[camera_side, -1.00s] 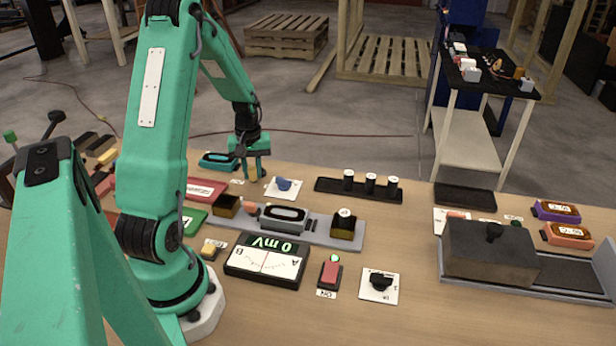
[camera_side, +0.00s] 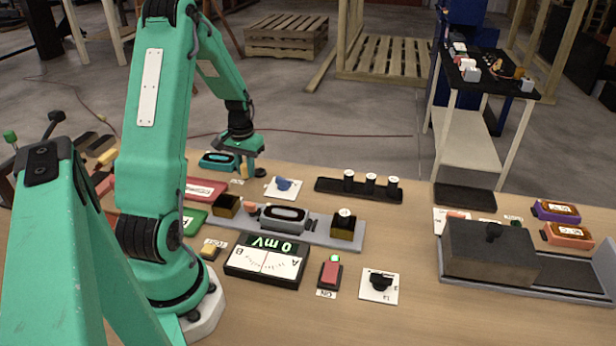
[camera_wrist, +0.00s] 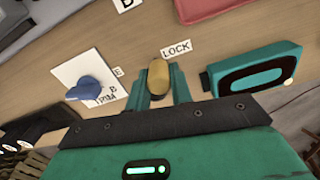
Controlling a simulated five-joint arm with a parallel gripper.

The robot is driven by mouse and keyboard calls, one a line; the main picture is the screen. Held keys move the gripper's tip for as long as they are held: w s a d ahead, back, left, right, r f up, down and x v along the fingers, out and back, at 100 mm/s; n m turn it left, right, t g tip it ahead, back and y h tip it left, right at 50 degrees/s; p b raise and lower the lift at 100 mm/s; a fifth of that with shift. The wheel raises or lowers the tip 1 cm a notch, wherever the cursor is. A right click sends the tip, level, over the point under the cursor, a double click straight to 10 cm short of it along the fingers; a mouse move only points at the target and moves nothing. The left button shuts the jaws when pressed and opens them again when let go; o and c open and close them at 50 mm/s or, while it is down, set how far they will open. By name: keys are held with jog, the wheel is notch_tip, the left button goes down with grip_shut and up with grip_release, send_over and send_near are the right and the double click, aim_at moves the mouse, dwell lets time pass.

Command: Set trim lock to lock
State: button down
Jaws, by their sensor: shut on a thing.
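The trim lock's yellow-tan lever (camera_wrist: 158,76) stands beside the white LOCK label (camera_wrist: 176,49) in the wrist view. My gripper (camera_wrist: 158,82) is shut on this lever, with a green finger on each side of it. In the side view, my gripper (camera_side: 243,170) is low over the far side of the table, and it mostly hides the lever. A blue trim knob (camera_wrist: 86,88) on a white plate sits just left of the gripper in the wrist view. The same knob shows in the side view (camera_side: 283,184), right of the gripper.
A teal meter with a dark oval window (camera_wrist: 262,72) stands close to the right of the gripper in the wrist view. A black rack with white-topped pegs (camera_side: 358,190) lies to the right in the side view. The meter reading 0 mV (camera_side: 268,260) is nearer the front.

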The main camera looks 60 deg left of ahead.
aim_at(245, 164)
jog(key=shift+a, duration=0.1)
jog(key=c, duration=1.2)
grip_release()
jog(key=shift+c, duration=0.2)
jog(key=shift+r, duration=0.15)
jog(key=shift+r, duration=3.8)
